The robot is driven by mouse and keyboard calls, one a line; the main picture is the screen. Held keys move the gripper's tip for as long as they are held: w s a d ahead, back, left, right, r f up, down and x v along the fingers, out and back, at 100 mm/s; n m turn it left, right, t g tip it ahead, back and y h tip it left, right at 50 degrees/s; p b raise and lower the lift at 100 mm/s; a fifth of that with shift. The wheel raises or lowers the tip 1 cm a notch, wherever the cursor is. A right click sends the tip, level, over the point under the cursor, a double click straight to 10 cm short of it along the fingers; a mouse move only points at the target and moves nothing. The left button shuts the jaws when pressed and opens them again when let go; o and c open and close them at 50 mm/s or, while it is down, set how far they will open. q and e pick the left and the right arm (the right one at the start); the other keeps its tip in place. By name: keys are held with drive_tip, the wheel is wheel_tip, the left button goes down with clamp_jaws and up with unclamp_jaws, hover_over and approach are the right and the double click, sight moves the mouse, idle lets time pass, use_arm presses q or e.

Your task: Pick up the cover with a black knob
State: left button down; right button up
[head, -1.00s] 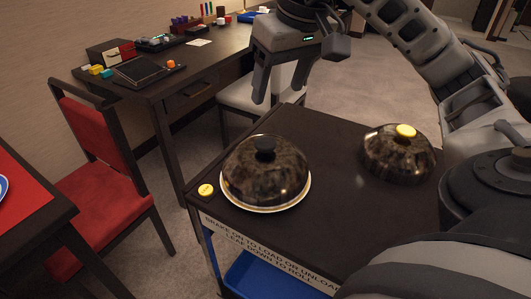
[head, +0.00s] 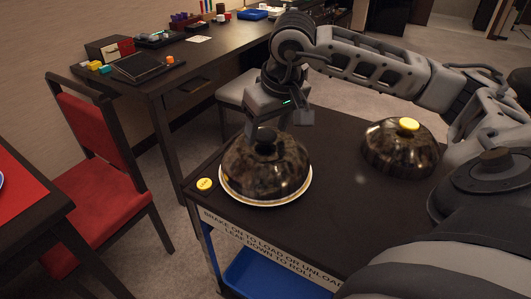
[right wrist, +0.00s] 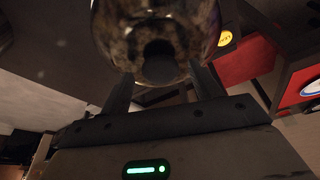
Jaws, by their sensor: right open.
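The dark, marbled dome cover with the black knob (head: 265,168) sits on a pale-rimmed plate on the cart's left side. Its black knob (right wrist: 160,66) shows in the right wrist view, between and slightly beyond my fingertips. My right gripper (head: 266,132) is open and empty, pointing down at the knob, its fingers on either side of it. Whether a finger touches the knob I cannot tell. A second similar cover with a yellow knob (head: 400,148) stands on the cart's right side. My left gripper is not in view.
The dark cart top (head: 335,170) is clear between the two covers. A yellow round button (head: 204,184) sits at its left corner. A red chair (head: 105,195) and a desk (head: 205,60) with small items stand to the left and behind.

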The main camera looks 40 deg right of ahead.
drive_tip(key=shift+w+f, duration=0.15)
drive_tip(key=shift+f, duration=0.4)
clamp_jaws()
drive_tip(key=shift+r, duration=0.1)
